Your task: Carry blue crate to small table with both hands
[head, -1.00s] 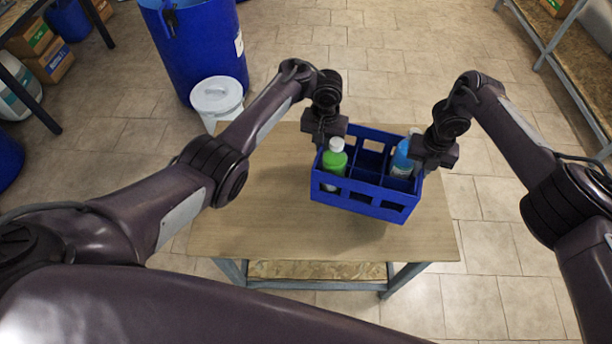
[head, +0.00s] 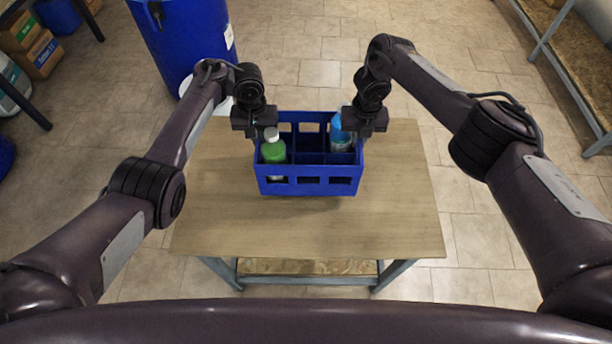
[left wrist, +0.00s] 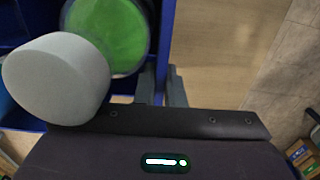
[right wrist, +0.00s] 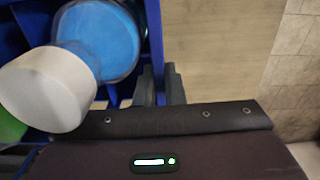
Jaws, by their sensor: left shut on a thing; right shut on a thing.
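The blue crate (head: 308,188) is over the middle of the small wooden table (head: 215,225), nearly level. I cannot tell whether it touches the tabletop. A green bottle (head: 273,152) with a white cap stands in its left part, and a blue bottle (head: 340,133) stands in its right part. My left gripper (head: 257,130) is shut on the crate's left wall, beside the green bottle (left wrist: 112,35). My right gripper (head: 361,128) is shut on the crate's right wall, beside the blue bottle (right wrist: 98,38). The fingertips grip the rim in both wrist views.
A large blue drum (head: 185,40) stands on the floor behind the table at left, with a white container partly hidden near it. A wooden shelf (head: 585,65) is at the right, boxes (head: 38,50) at the far left. Bare tabletop surrounds the crate.

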